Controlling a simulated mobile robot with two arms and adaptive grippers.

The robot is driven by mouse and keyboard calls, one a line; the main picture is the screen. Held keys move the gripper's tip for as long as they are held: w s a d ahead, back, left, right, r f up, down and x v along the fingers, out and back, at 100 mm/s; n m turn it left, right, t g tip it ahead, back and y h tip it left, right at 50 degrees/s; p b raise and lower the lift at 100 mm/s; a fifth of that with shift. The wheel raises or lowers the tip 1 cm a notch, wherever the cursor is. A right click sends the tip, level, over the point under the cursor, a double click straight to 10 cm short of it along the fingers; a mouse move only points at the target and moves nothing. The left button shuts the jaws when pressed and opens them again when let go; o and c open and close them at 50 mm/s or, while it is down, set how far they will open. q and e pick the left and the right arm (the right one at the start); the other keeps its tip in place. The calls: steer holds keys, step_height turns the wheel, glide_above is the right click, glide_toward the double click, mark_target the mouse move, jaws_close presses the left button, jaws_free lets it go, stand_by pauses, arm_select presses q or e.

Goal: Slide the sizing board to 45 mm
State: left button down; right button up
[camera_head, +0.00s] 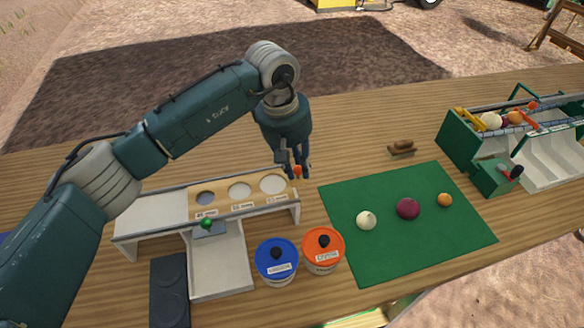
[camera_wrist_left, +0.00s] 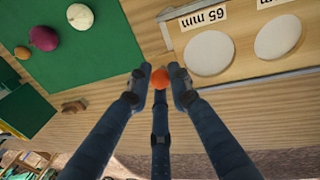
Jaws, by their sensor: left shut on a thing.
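The wooden sizing board (camera_head: 257,189) lies in a long pale rack (camera_head: 150,218), with its holes labelled 45 mm, 55 mm and 65 mm from left to right. The 45 mm hole (camera_head: 206,198) is behind the green knob (camera_head: 207,223) at the head of the pale chute (camera_head: 220,268). My left gripper (camera_head: 297,171) is at the board's right end, with its fingers shut on an orange knob (camera_head: 298,170). In the left wrist view the orange knob (camera_wrist_left: 160,78) sits between the fingertips, beside the 65 mm end of the board (camera_wrist_left: 245,45). My right gripper is out of view.
A blue-lidded pot (camera_head: 277,256) and an orange-lidded pot (camera_head: 323,245) stand right of the chute. A green mat (camera_head: 400,245) holds a white, a purple and an orange ball-like onion. A green machine (camera_head: 470,150) stands at the right. Table behind the rack is clear.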

arm_select(q)
steer(key=shift+s+d, duration=0.1)
steer(key=c, duration=1.5)
jaws_free()
steer(key=shift+d, duration=0.1)
steer(key=shift+r+p, duration=0.9)
steer(key=shift+r, duration=2.1)
